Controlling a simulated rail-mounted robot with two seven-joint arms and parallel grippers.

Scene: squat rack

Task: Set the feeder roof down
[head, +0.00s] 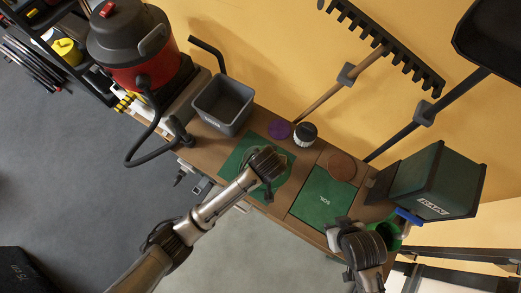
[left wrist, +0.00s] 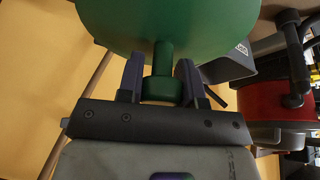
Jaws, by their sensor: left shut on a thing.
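The green feeder roof (left wrist: 170,22) fills the top of the left wrist view as a wide round disc with a short stem (left wrist: 162,62). My left gripper (left wrist: 160,85) is shut on that stem, one finger on each side. In the head view, my left gripper (head: 268,168) is over a green area (head: 236,163) on the bench. There the gripper hides much of the roof, and I cannot separate its edge from the green below or tell whether it touches. My right gripper (head: 362,245) is at the bench's right front; its fingers are unclear.
A grey bin (head: 224,104), purple disc (head: 279,129), small jar (head: 305,133) and brown disc (head: 341,167) stand behind. A green mat (head: 318,200) is on the right. A green cylinder (head: 388,232) is beside my right gripper, near the dark green box (head: 433,180).

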